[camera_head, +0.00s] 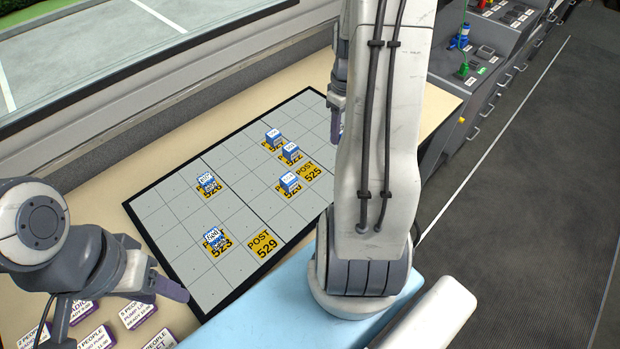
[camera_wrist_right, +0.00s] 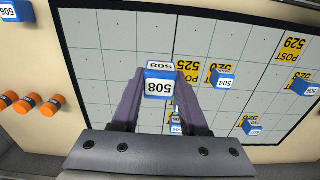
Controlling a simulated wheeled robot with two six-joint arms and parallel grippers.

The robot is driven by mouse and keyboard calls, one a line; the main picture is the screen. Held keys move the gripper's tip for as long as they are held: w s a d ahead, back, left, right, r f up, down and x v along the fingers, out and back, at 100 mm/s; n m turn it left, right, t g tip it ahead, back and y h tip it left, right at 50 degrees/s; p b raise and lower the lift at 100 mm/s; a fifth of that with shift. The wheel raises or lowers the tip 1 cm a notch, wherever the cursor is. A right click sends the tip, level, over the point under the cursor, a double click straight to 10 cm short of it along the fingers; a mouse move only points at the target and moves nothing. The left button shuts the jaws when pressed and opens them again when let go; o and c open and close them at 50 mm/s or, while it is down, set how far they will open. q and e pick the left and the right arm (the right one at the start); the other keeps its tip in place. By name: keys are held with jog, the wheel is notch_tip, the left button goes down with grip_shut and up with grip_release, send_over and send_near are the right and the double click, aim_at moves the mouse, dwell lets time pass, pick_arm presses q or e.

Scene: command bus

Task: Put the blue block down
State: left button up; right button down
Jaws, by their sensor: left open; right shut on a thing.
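My right gripper (camera_wrist_right: 160,90) is shut on a blue block (camera_wrist_right: 159,84) with a white label reading 508. In the wrist view the block is over the grey gridded board (camera_wrist_right: 110,40), beside the yellow POST 525 square (camera_wrist_right: 188,67). I cannot tell how high it is held. In the head view my right arm hides the block; a purple finger (camera_head: 337,120) shows left of the arm, over the far right part of the board (camera_head: 232,142). My left gripper (camera_head: 168,289) is open and empty, near the board's near left edge.
Several blue blocks stand on yellow POST squares, including one beside POST 525 (camera_head: 289,183). POST 529 (camera_head: 263,243) is bare. Labelled cards (camera_head: 95,340) lie at the lower left. Orange cylinders (camera_wrist_right: 30,104) and a block marked 506 (camera_wrist_right: 14,12) are off the board.

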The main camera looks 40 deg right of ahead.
jog(key=s+d, duration=0.2)
send_over(309, 171)
jog(key=f, duration=0.5)
jog(key=shift+s+d+f+p, duration=0.25)
jog(key=shift+d+f+p, duration=0.05)
jog(key=shift+w+a+f, duration=0.2)
jog(key=shift+a+f, duration=0.1)
jog(key=shift+f, duration=1.95)
jog(key=shift+f, duration=0.2)
jog(key=shift+c, duration=2.1)
grip_release()
jog(key=shift+r, duration=0.15)
